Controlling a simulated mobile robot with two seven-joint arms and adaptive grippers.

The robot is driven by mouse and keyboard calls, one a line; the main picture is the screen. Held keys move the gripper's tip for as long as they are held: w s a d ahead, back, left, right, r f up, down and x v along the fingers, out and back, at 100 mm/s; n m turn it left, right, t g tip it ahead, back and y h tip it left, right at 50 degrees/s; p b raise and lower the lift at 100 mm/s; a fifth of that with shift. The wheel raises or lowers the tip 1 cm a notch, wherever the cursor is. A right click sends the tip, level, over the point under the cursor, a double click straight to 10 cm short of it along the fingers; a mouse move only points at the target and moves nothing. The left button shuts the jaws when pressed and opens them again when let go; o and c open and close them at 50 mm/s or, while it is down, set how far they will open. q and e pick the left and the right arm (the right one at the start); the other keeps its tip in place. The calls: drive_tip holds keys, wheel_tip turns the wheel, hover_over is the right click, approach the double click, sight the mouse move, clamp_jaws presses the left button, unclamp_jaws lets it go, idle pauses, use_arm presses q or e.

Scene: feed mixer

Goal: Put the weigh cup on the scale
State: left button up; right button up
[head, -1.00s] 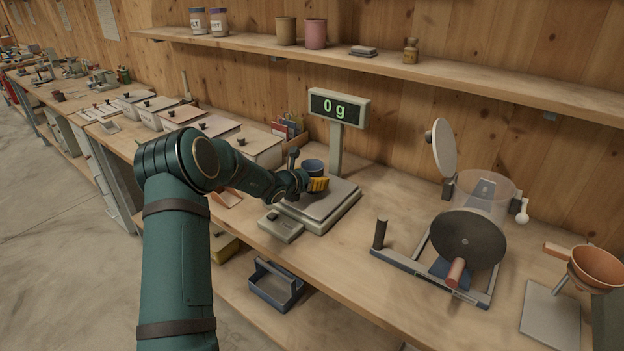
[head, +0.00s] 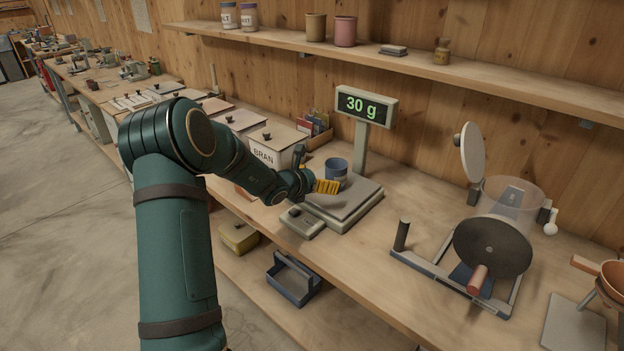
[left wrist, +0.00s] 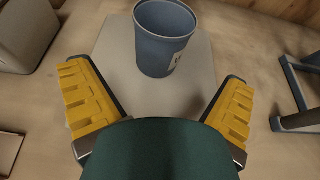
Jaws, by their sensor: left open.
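The weigh cup (head: 336,169) is a small blue-grey cup standing upright on the back part of the scale's plate (head: 351,201). The scale's display (head: 364,106) on its post reads 30 g. My left gripper (head: 328,186) is low over the plate, in front of the cup. In the left wrist view the cup (left wrist: 165,38) stands ahead of my left gripper (left wrist: 160,105), beyond its widely spread yellow fingers. Neither finger touches it there, and a pale label shows on its side. My right gripper is not in these views.
Lidded feed bins, one marked BRAN (head: 265,155), stand left of the scale. A drum mixer (head: 493,248) on a frame stands to the right, with bare bench between. A shelf (head: 400,67) with jars runs above. A blue tote (head: 293,279) sits on the lower shelf.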

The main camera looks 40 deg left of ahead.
use_arm(q)
drive_tip(key=v, duration=0.4)
idle(0.6)
